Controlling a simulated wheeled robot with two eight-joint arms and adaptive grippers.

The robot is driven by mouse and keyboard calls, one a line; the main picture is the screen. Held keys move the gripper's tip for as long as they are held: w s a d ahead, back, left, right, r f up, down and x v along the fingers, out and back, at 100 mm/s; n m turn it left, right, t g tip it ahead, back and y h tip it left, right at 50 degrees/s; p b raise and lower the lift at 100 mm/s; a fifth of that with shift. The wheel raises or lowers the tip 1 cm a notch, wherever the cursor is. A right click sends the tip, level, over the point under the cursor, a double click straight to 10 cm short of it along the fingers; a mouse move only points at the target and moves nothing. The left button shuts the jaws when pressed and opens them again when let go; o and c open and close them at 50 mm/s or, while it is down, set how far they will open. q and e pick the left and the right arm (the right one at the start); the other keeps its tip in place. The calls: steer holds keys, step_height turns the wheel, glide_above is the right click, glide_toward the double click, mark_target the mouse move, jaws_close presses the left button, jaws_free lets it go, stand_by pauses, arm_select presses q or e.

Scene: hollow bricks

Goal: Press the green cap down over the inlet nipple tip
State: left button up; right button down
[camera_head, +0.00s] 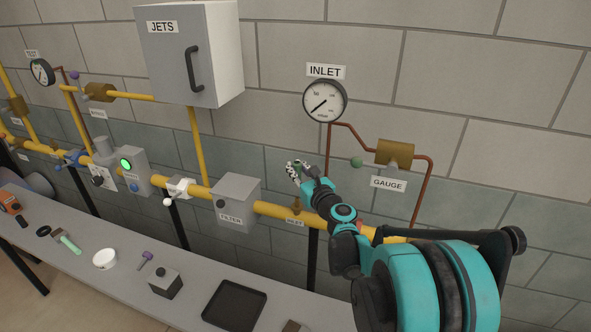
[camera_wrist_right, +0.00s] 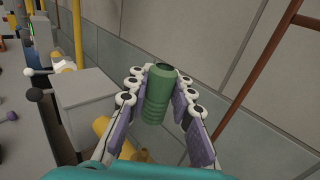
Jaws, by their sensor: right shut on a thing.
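My right gripper (camera_head: 299,170) is above the yellow pipe, in front of the wall and below the INLET gauge. In the right wrist view, its fingers (camera_wrist_right: 161,98) are shut on the green cap (camera_wrist_right: 158,95), a ribbed cylinder held between the purple pads. In the head view the cap is mostly hidden by the fingers. A small brass fitting (camera_head: 297,207) stands on the yellow pipe below the gripper, over a small label I cannot read well. It may be the inlet nipple; its tip is not clear. The cap appears apart from it. My left gripper is not in view.
The INLET gauge (camera_head: 324,101) and its red-brown pipe (camera_head: 425,190) are behind and right. The grey filter box (camera_head: 237,203) is left of the gripper. A grey shelf (camera_head: 125,258) with a black tray (camera_head: 234,305) and loose tools runs below.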

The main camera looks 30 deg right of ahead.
steer(key=shift+f, duration=0.1)
steer(key=shift+f, duration=0.15)
steer(key=shift+f+b, duration=2.5)
steer(key=shift+f, duration=0.2)
steer(key=shift+f+b, duration=1.95)
steer(key=shift+f, duration=0.3)
steer(key=c, duration=1.3)
jaws_free()
steer(key=shift+o, duration=0.2)
steer(key=s, duration=1.2)
steer(key=shift+a, duration=0.45)
